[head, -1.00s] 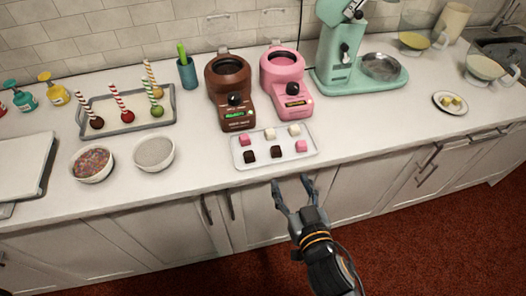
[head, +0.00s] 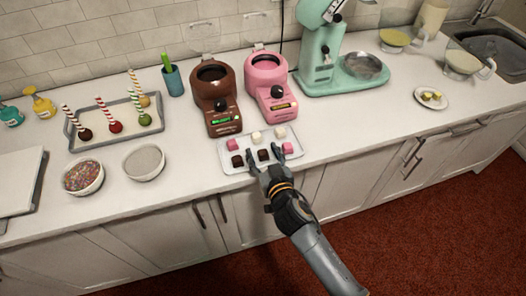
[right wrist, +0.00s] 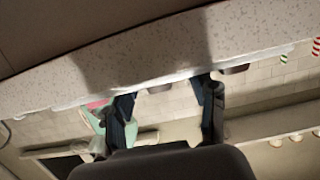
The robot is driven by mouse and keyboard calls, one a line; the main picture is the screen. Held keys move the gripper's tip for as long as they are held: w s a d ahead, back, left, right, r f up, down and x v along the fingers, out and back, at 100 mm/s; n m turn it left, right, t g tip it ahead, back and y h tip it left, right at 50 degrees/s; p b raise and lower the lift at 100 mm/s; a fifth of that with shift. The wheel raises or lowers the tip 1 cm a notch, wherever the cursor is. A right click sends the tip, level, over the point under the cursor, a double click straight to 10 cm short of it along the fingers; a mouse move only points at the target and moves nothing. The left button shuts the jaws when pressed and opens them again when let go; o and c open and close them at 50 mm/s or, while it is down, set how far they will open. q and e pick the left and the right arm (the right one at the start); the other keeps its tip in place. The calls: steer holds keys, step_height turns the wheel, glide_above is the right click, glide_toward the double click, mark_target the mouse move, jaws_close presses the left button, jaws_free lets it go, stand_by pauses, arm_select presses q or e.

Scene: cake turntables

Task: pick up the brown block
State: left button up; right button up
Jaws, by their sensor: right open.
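Two dark brown blocks lie on the white tray (head: 240,169): one at the left (head: 237,161) and one at the front middle (head: 263,155). My right gripper (head: 265,161) is open at the tray's front edge, its fingertips on either side of the middle brown block. In the right wrist view the open fingers (right wrist: 163,97) show with a dark block (right wrist: 160,88) between them and another dark block (right wrist: 234,69) to the right. I cannot tell whether the fingers touch the block. My left gripper is not in view.
Pink blocks (head: 234,144) (head: 287,149) and white blocks (head: 256,136) (head: 280,132) share the tray. A brown melter (head: 215,97) and a pink melter (head: 270,87) stand behind it. A sprinkle bowl (head: 83,177) and a grey-filled bowl (head: 144,162) stand at the left.

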steer(key=shift+w, duration=0.15)
steer(key=c, duration=1.1)
steer(key=shift+o, duration=0.2)
